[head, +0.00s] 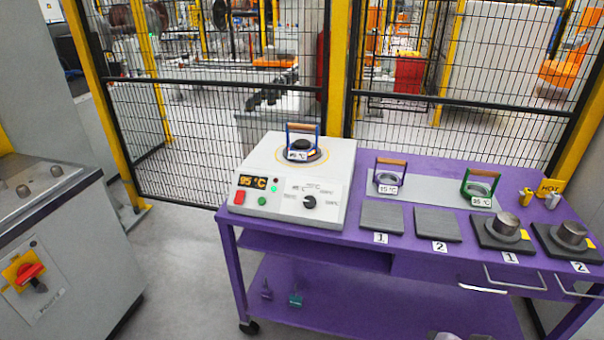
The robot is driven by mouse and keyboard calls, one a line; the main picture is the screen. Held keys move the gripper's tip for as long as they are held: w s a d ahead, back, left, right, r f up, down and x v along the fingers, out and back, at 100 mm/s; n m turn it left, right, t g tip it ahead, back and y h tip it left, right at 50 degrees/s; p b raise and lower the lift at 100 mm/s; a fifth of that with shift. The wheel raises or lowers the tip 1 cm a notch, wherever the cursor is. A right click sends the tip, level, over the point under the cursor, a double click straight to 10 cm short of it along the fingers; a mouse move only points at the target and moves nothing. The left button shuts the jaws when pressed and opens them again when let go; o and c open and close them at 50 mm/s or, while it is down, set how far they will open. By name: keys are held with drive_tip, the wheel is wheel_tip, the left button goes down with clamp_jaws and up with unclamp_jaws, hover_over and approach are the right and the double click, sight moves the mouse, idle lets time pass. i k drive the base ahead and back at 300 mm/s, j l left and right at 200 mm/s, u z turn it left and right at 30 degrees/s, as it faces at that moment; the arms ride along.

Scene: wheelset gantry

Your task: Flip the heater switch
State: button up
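The heater is a white box (293,185) on the left end of the purple table. Its front panel has a lit display (252,182) reading 95 °C, a red button (239,197), a green button (262,201) and a black dial (309,202) with temperature marks around it. A small red lamp and a green lamp sit beside the display. I cannot tell which control is the heater switch. A blue-framed ring with a wooden handle (302,128) stands on the heater's top plate, tagged 95 °C. My gripper is not clearly seen.
The purple table (350,232) also holds two tagged rings, grey pads and dark blocks with metal cylinders. A grey cabinet (75,250) with a red rotary switch (30,272) stands left. Mesh fence closes the back. Floor between cabinet and table is clear.

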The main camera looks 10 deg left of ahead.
sight(240, 194)
drive_tip(key=i+j+u, duration=0.3)
drive_tip(key=i+j, duration=0.45)
drive_tip(key=j, duration=0.2)
drive_tip(key=i+j+u, duration=0.3)
drive_tip(key=i+j, duration=0.45)
drive_tip(key=i, duration=0.05)
